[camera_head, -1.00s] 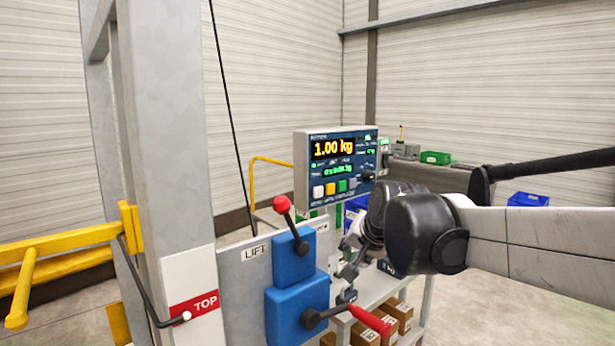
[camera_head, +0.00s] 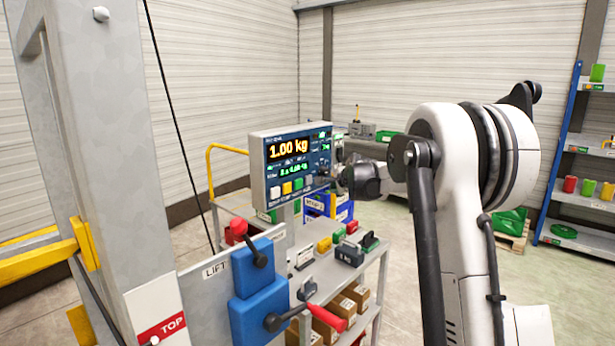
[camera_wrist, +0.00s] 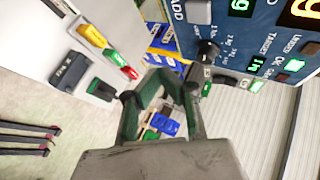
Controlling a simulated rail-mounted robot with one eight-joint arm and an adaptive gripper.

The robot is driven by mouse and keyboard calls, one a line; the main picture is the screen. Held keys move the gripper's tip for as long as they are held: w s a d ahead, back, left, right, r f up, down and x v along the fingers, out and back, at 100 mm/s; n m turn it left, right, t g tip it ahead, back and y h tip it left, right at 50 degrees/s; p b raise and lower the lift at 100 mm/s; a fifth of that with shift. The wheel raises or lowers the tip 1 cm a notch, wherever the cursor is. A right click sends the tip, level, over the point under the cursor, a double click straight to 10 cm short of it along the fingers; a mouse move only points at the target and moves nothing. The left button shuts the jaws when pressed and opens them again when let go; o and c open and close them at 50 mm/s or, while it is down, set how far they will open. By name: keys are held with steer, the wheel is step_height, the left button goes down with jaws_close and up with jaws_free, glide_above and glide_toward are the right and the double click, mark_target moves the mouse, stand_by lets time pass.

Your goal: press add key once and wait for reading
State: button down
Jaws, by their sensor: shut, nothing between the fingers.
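The scale indicator (camera_head: 258,170) stands on the bench, its amber display (camera_head: 288,149) reading 1.00 kg. Below the display is a row of white, yellow, green and grey keys. In the wrist view, a grey key (camera_wrist: 198,12) sits beside the label ADD at the top; the panel appears turned there. My gripper (camera_wrist: 165,76) is shut and empty, with its tips below that key in the picture and apart from it. In the head view, my dark wrist is just right of the indicator, and the fingertips are hard to make out.
A dark knob (camera_wrist: 207,50) sticks out from the panel near my fingers. Blue lift boxes (camera_head: 252,285) with red-tipped levers stand in front of the indicator. A grey shelf cart (camera_head: 372,262) holds small blocks and cartons.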

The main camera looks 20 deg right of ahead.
mark_target(312, 183)
steer(key=shift+w+d+f+m, duration=0.15)
steer(key=shift+w+d+m, duration=0.2)
steer(key=shift+d, duration=0.2)
steer(key=w+a+p, duration=0.1)
steer(key=w+a, duration=0.3)
steer(key=w, duration=0.4)
steer(key=shift+w, duration=0.1)
stand_by(1.5)
steer(key=shift+w+a, duration=0.1)
steer(key=shift+w, duration=0.2)
steer(key=shift+w+a, duration=0.2)
steer(key=shift+w, duration=0.15)
stand_by(0.8)
steer(key=shift+s, duration=0.15)
steer(key=shift+s+d, duration=0.3)
steer(key=shift+s, duration=0.3)
